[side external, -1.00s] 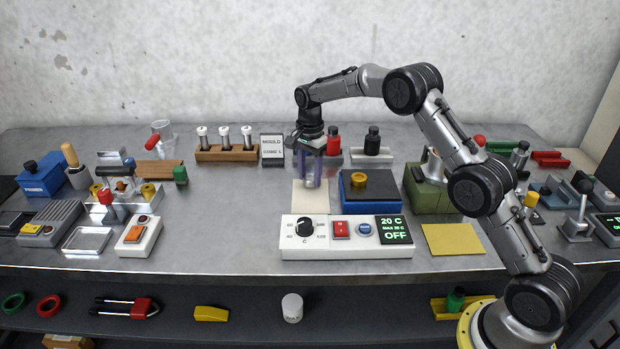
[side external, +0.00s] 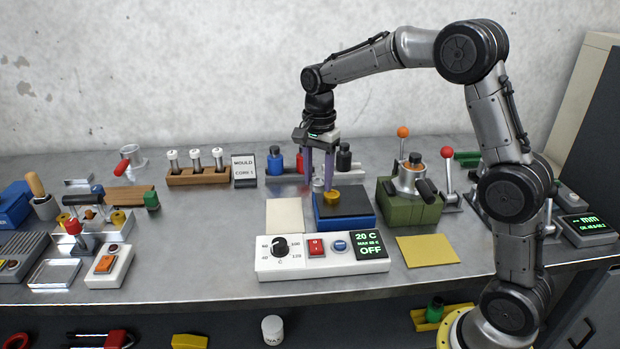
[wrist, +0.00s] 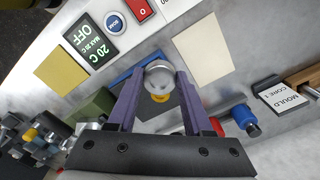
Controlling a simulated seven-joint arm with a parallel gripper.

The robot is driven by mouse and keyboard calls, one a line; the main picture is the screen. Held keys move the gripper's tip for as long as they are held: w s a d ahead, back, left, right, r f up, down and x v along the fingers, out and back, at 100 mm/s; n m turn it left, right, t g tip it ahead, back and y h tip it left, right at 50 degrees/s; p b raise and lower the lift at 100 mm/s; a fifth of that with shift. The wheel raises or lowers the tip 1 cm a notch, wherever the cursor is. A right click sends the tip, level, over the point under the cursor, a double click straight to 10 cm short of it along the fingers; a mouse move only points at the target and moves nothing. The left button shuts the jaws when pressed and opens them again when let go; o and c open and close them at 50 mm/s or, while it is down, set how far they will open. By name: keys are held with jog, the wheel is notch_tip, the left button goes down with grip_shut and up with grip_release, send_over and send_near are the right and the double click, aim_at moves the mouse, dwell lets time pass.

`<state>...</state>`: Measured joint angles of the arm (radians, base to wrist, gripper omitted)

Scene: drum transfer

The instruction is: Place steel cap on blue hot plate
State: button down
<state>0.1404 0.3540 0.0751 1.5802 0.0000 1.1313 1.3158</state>
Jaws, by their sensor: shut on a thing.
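The steel cap (wrist: 158,75) is a small round silver piece between the fingertips in the wrist view. It also shows small at the fingertips in the side view (side external: 318,187). My gripper (side external: 319,180) points down and is shut on the steel cap, at the left part of the blue hot plate (side external: 345,219). The hot plate has a dark top with a gold round piece (side external: 332,197) on it, next to the cap in the picture. The gold piece is partly hidden behind the cap in the wrist view (wrist: 160,98). I cannot tell whether the cap touches the plate.
A white control box (side external: 320,262) stands in front, its display reading 20 C and OFF. A pale square pad (side external: 285,215) lies to the left and a yellow pad (side external: 427,250) to the right. A green block with a metal pot (side external: 409,205) stands right. Bottles (side external: 276,163) stand behind.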

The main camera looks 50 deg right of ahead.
jog(key=shift+s, duration=0.3)
jog(key=s+d+r, duration=0.2)
jog(key=s+d, duration=0.1)
jog(key=s, duration=0.4)
jog(key=s+d+r, duration=0.2)
jog(key=s+d, duration=0.1)
jog(key=s, duration=0.4)
send_over(354, 199)
notch_tip(354, 199, down, 9)
jog(key=shift+s, duration=0.15)
jog(key=shift+w+f, duration=0.15)
jog(key=shift+f, duration=0.75)
jog(key=shift+w+f, duration=0.1)
jog(key=shift+f, duration=0.75)
jog(key=shift+f, duration=0.1)
jog(key=shift+c, duration=1.6)
grip_release()
jog(key=shift+f, duration=0.1)
